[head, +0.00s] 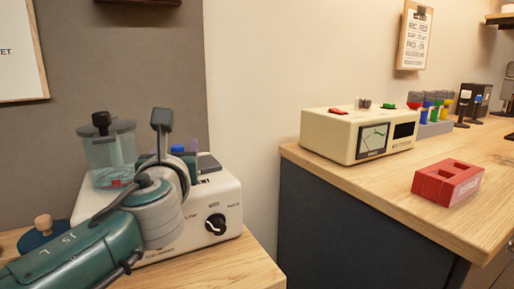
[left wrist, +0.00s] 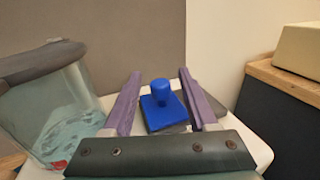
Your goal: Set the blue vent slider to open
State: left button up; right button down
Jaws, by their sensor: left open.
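The blue vent slider (left wrist: 162,108) is a square plate with a round upright knob, on top of a white machine (head: 222,200). In the head view its knob (head: 178,149) shows small behind my left arm. My left gripper (left wrist: 160,74) is open, with one purple finger on each side of the slider. A gap shows on both sides, so the fingers do not appear to grip it. In the head view the gripper (head: 180,147) is mostly hidden behind my wrist. The slider's markings cannot be read. My right gripper is not in view.
A clear jar with a grey lid (head: 110,155) stands close left of my left gripper. The machine's front has a black dial (head: 215,223). On the right counter are a cream meter box (head: 345,135) and a red block with slots (head: 447,182). A wall stands behind.

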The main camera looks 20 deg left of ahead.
pick_arm(q)
jog(key=shift+c, duration=0.2)
grip_shut()
dwell(0.3)
dwell(0.9)
